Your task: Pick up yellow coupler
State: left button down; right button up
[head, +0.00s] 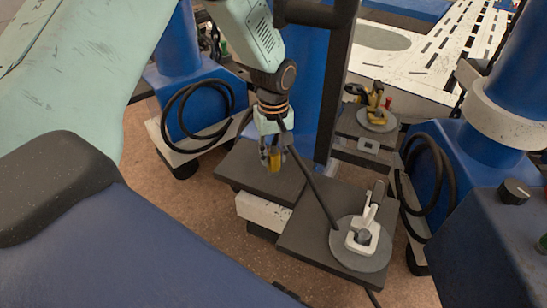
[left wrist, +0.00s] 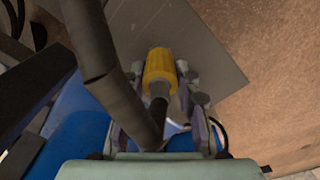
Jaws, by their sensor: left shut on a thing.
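The yellow coupler (head: 274,162) is a small yellow cylinder between the fingers of my left gripper (head: 272,158), above a dark grey plate (head: 238,171) in the head view. In the left wrist view the coupler (left wrist: 160,68) has a ribbed yellow body with a dark stem toward the gripper. My left gripper (left wrist: 160,108) is shut on it, with a finger on each side. A dark hose or bar crosses the left part of the wrist view and hides part of the left finger. I cannot tell the coupler's clearance above the plate. My right gripper is not in view.
A white clamp (head: 363,236) stands on a round grey disc on the front dark plate. A yellow clamp (head: 375,100) with a red tip stands behind it. Blue posts with coiled black hoses flank the plates. A dark upright bar (head: 334,80) stands close beside my left arm.

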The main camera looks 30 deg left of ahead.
pick_arm(q)
jog(key=shift+r, duration=0.15)
notch_tip(320, 180, up, 8)
jog(key=p, duration=0.4)
jog(key=shift+r, duration=0.9)
